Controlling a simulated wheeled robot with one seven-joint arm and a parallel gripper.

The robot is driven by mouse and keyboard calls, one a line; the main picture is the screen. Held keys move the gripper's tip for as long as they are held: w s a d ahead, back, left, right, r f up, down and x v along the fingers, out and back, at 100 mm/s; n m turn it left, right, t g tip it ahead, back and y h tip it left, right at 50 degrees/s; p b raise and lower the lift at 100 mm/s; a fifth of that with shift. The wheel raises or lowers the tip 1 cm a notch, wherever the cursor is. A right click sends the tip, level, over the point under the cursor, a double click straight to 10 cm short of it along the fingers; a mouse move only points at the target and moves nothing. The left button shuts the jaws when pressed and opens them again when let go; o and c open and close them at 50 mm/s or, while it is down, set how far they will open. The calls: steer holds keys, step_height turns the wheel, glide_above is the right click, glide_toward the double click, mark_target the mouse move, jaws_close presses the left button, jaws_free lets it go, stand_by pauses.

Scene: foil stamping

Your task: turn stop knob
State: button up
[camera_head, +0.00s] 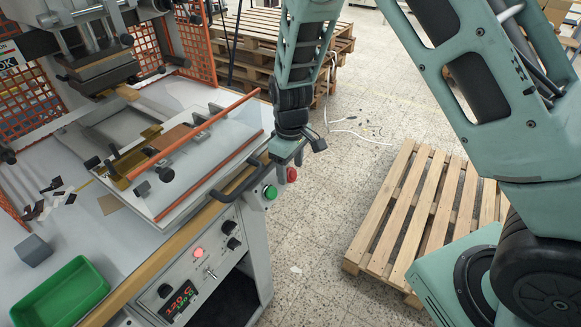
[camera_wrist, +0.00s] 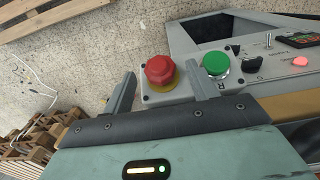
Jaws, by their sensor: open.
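The stop knob is a red mushroom-shaped button (camera_wrist: 160,70) on a yellow ring, on the grey control box. In the head view the knob (camera_head: 291,174) shows at the press table's front right corner, just below my gripper (camera_head: 288,152). In the wrist view my gripper (camera_wrist: 157,72) is open, one finger on each side of the knob in the picture. The right finger lies between the red knob and the green button. I see no clear contact with the knob. The gripper is empty.
A green button (camera_wrist: 216,63) sits close beside the knob. The front panel has black knobs (camera_head: 232,226), a lit red lamp (camera_head: 198,253) and a digital display (camera_head: 178,300). A black handle (camera_head: 236,185) juts out nearby. A wooden pallet (camera_head: 420,215) lies on the floor at right.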

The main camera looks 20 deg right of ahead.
steer(key=shift+f, duration=0.65)
steer(key=c, duration=1)
steer(key=shift+o, duration=0.2)
steer(key=shift+w+d+f+m+g+y+b, duration=0.1)
steer(key=shift+w+d+m+g+y+b, duration=0.15)
steer(key=shift+m+g+y+b, duration=0.55)
steer(key=shift+d+m+g+y+b, duration=0.15)
steer(key=shift+m+g+y+b, duration=0.25)
steer(key=shift+m+y+b, duration=0.8)
steer(key=shift+n+y, duration=0.4)
steer(key=shift+y, duration=0.1)
